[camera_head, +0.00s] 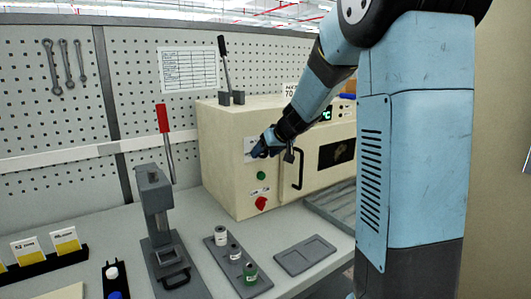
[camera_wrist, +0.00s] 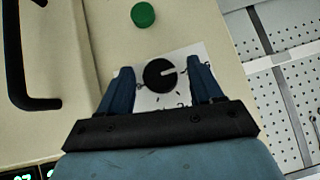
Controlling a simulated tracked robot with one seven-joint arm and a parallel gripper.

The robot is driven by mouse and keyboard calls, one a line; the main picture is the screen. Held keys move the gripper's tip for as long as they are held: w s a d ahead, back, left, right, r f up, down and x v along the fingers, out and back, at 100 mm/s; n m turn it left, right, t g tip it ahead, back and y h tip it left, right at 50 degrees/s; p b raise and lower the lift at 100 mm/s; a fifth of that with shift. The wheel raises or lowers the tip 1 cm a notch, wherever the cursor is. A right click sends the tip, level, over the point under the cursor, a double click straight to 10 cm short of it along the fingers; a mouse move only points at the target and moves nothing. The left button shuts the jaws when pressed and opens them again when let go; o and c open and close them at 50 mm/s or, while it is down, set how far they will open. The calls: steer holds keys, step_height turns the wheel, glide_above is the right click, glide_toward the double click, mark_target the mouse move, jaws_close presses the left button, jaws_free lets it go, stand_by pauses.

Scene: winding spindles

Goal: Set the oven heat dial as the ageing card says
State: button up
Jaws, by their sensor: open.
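The cream oven (camera_head: 225,165) stands on the bench. Its heat dial (camera_wrist: 160,75) is a round black knob with a white pointer line, on a white plate with tick marks. In the wrist view the pointer points right and slightly up. My gripper (camera_wrist: 161,82) is open, with its blue fingers on either side of the dial and visible gaps to it. In the head view my gripper (camera_head: 262,148) is at the oven front and mostly hides the dial. A small card (camera_head: 290,90) above the oven appears to read 70; its smaller print is unreadable.
A green button (camera_head: 261,175) and a red knob (camera_head: 261,203) sit below the dial. The oven door handle (camera_head: 298,169) stands out to the right. A lever press (camera_head: 157,215), a tray of spools (camera_head: 222,262) and a grey tray (camera_head: 305,255) are on the bench.

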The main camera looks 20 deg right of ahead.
steer(key=shift+c, duration=0.5)
steer(key=c, duration=0.9)
steer(key=shift+a, duration=0.1)
steer(key=shift+c, duration=0.3)
